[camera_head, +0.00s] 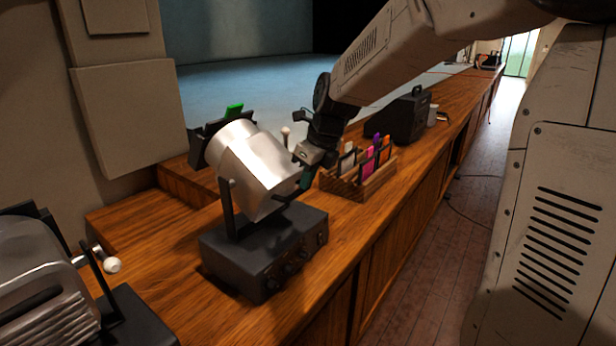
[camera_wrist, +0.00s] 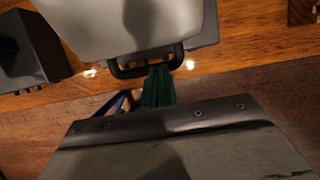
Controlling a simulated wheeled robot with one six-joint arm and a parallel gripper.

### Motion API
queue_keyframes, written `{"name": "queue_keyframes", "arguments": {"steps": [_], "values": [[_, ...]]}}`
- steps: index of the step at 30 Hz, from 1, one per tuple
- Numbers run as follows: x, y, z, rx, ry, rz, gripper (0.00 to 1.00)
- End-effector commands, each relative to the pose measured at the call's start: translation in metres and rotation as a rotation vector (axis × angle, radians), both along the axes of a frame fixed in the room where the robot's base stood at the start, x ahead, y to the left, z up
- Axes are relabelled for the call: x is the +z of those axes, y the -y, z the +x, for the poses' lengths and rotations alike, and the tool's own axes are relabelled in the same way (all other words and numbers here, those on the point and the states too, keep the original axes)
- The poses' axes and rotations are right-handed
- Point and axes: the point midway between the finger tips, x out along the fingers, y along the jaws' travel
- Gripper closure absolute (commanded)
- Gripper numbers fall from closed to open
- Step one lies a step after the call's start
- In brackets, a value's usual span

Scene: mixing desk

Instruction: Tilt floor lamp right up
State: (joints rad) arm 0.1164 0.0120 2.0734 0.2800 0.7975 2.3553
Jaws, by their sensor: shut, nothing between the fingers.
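The right floor lamp (camera_head: 245,165) is a silver, box-like lamp head with a round front. It is held tilted in a dark bracket on a black base with knobs (camera_head: 265,250). My gripper (camera_head: 306,178) is at the right side of the lamp head, close to its rear edge. In the wrist view the grey lamp head (camera_wrist: 90,25) fills the top, with a black handle (camera_wrist: 122,70) at its lower edge. My green fingers (camera_wrist: 157,88) are shut and empty, with their tips at the handle. I cannot tell whether they touch it.
A second lamp (camera_head: 45,275) with a white knob (camera_head: 112,265) stands at the lower left. A wooden organizer (camera_head: 350,185) with coloured items stands close to the right of my gripper. A black box (camera_head: 408,118) stands farther along the wooden desk (camera_head: 330,235).

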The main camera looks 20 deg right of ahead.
Motion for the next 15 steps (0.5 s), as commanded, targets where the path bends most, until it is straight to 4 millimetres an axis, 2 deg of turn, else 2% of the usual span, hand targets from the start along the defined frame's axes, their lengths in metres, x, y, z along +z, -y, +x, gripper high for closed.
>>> {"name": "queue_keyframes", "arguments": {"steps": [8,15], "values": [[-0.039,0.0,-0.002,0.0,-0.005,0.001,1.0],[-0.043,0.0,-0.002,0.0,-0.009,0.0,1.0]]}}
